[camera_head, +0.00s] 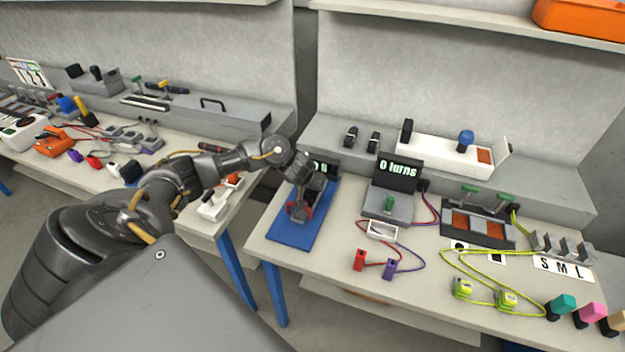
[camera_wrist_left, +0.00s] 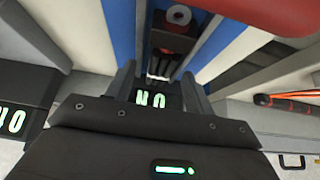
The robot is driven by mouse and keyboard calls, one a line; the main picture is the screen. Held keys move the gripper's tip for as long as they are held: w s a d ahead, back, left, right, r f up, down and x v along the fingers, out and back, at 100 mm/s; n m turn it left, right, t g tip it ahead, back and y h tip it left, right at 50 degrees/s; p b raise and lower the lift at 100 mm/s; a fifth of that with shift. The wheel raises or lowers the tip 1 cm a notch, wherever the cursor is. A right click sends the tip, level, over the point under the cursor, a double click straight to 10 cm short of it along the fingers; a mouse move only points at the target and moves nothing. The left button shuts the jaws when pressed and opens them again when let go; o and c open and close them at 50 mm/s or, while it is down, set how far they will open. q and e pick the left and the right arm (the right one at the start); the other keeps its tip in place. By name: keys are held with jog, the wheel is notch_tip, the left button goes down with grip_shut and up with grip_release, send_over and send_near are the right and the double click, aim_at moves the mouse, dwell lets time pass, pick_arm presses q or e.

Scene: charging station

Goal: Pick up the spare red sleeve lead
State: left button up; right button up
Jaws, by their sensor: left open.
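A red-ended lead (camera_head: 360,260) lies on the right bench beside a purple-ended lead (camera_head: 390,269); its red wire runs back to a small white box. Another red connector (camera_head: 94,162) lies on the left bench beside a purple one. I cannot tell which is the spare. My left gripper (camera_head: 300,200) is open and points down over a blue mat (camera_head: 290,234), close to a dark device with red parts, mostly hidden by the hand. In the left wrist view the fingers (camera_wrist_left: 160,88) are apart, with a dark device (camera_wrist_left: 172,40) beyond them. My right gripper is not in view.
A "0 turns" display (camera_head: 398,172) stands right of the mat. Yellow-green leads (camera_head: 485,294) and colored blocks (camera_head: 590,313) lie at the right. A gap separates the benches. The mat's front end is clear.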

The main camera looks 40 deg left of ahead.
pick_arm(q)
jog(key=shift+w+a+f, duration=0.15)
jog(key=shift+w+f, duration=0.1)
jog(key=shift+f, duration=0.15)
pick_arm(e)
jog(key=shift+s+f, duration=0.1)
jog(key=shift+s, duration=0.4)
pick_arm(q)
jog(key=c, duration=1.1)
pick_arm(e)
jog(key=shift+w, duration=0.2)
pick_arm(q)
jog(key=shift+r, duration=0.15)
